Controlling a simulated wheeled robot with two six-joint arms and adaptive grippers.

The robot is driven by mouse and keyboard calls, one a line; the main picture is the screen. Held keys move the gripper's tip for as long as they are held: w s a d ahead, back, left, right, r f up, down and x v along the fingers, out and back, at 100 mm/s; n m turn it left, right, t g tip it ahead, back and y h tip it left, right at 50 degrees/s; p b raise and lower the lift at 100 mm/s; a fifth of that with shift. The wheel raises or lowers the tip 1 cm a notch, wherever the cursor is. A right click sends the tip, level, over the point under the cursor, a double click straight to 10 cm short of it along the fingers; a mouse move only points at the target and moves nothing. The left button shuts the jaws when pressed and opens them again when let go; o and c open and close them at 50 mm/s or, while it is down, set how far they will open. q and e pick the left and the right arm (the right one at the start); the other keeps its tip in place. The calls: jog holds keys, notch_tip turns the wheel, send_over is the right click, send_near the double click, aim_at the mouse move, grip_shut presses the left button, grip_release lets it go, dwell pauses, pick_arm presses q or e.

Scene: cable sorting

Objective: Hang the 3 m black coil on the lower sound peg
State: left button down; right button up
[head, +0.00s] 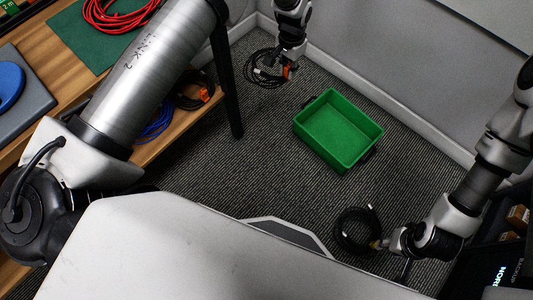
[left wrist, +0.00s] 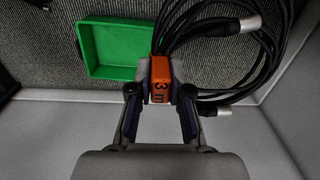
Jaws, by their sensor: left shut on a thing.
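The black coil (head: 262,70) with an orange tag hangs from my left gripper (head: 290,70) at the top middle of the head view. No sound peg can be made out.
A green bin (head: 338,130) stands on the grey carpet between the two grippers. A wooden table (head: 32,40) at left has a red cable (head: 120,14) on it; a blue cable (head: 157,124) and another orange-tagged coil (head: 193,92) lie on a lower shelf. Pale walls close the back and right.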

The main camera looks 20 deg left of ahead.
pick_arm(q)
jog(key=s+f+b, duration=0.3)
jog(key=f+b, duration=0.3)
jog(key=f, duration=0.7)
jog(key=s+d+f+b, duration=0.1)
jog(key=s+f+b, duration=0.2)
jog(key=f, duration=1)
jog(key=s+d+f+b, duration=0.1)
jog(key=s+f+b, duration=0.3)
jog(key=f+b, duration=0.5)
notch_tip(320, 180, down, 4)
jog(key=shift+f+m+b, duration=0.2)
jog(key=shift+m+b, duration=0.2)
notch_tip(320, 180, down, 10)
jog(key=b, duration=0.6)
jog(key=shift+r, duration=0.2)
jog(key=shift+f, duration=0.15)
jog(key=c, duration=1.1)
grip_release()
